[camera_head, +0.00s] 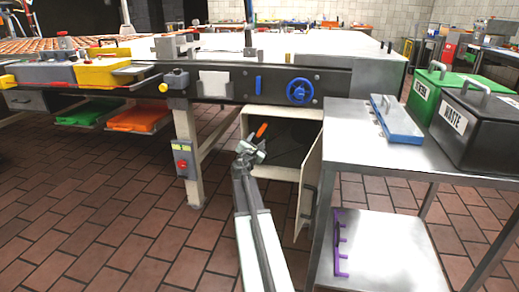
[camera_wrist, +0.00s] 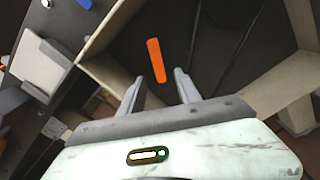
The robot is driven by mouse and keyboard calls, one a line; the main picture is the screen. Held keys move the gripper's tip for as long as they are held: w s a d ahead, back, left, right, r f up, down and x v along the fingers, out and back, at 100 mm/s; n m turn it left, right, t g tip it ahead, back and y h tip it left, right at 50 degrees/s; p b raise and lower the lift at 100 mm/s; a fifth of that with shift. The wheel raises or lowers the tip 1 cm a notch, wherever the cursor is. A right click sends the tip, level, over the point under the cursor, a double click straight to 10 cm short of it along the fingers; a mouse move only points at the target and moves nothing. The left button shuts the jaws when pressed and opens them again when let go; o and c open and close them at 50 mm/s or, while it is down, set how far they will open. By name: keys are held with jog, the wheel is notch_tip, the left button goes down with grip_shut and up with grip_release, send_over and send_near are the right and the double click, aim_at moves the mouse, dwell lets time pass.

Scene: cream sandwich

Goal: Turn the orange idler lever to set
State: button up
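The orange idler lever (camera_head: 262,130) shows inside the open cream cabinet under the machine, near its left side. In the wrist view the lever (camera_wrist: 156,60) stands nearly upright, tilted slightly, against the dark cabinet interior. My gripper (camera_head: 250,148) is at the cabinet opening, just below the lever in the head view. In the wrist view my gripper (camera_wrist: 160,85) has its two fingers apart, with the lever's lower end showing between them. I cannot tell whether either finger touches it. The lever's pivot is not clearly visible.
The cabinet door (camera_head: 309,180) hangs open at the right. A steel cart (camera_head: 370,155) stands to the right with green and black bins. A blue handwheel (camera_head: 300,91) is above the cabinet.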

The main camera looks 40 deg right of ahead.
aim_at(261, 132)
jog(key=x, duration=0.8)
jog(key=shift+s+a, duration=0.1)
grip_shut()
jog(key=shift+r, duration=0.1)
jog(key=shift+s, duration=0.15)
dwell(0.9)
